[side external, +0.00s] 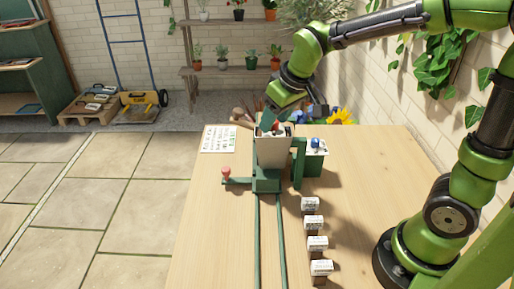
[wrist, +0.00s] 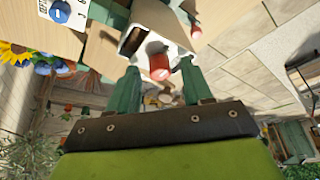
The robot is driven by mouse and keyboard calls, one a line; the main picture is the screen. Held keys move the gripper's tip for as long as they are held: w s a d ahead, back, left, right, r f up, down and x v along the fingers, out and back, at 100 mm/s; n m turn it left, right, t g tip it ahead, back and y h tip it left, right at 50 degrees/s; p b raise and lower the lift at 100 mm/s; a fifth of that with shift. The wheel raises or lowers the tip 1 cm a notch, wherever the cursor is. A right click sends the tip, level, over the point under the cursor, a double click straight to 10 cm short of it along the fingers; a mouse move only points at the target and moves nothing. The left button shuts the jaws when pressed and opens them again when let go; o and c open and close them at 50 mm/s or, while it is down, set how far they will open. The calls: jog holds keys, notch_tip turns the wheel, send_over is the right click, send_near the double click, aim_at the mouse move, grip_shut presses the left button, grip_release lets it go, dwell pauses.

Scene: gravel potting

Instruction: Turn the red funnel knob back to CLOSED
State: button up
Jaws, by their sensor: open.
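The white funnel (side external: 272,154) stands on a green stand in the middle of the table. In the wrist view its pale body (wrist: 172,22) has a dark opening facing the camera. The red funnel knob (wrist: 160,69) sticks out beside it, between my two green fingers. My gripper (side external: 277,120) is at the top of the funnel. In the wrist view my gripper (wrist: 160,80) is open, with a finger on either side of the knob. I cannot tell whether either finger touches it. The knob's CLOSED mark does not show.
A second red knob (side external: 226,171) stands on a green arm left of the funnel. A blue dial (side external: 316,143) on a white panel is to its right. Several labelled blocks (side external: 317,243) line the table beside green rails (side external: 257,240). A printed sheet (side external: 219,139) lies at the back left.

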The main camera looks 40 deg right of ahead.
grip_shut()
dwell(0.3)
jog(key=shift+m, duration=0.3)
jog(key=m+h, duration=0.1)
jog(key=m, duration=0.2)
jog(key=shift+a+m+h, duration=0.15)
jog(key=shift+m+h, duration=0.15)
jog(key=m, duration=0.2)
jog(key=m+g+h, duration=0.1)
jog(key=m, duration=0.1)
jog(key=shift+w+a+m+h, duration=0.1)
jog(key=shift+m+h, duration=0.2)
jog(key=m, duration=0.2)
jog(key=m+g+h, duration=0.1)
jog(key=m, duration=0.1)
jog(key=shift+w+a+g, duration=0.1)
jog(key=shift+g, duration=0.2)
jog(key=m+g, duration=0.1)
jog(key=m, duration=0.4)
jog(key=shift+w+g, duration=0.1)
jog(key=shift+g, duration=0.3)
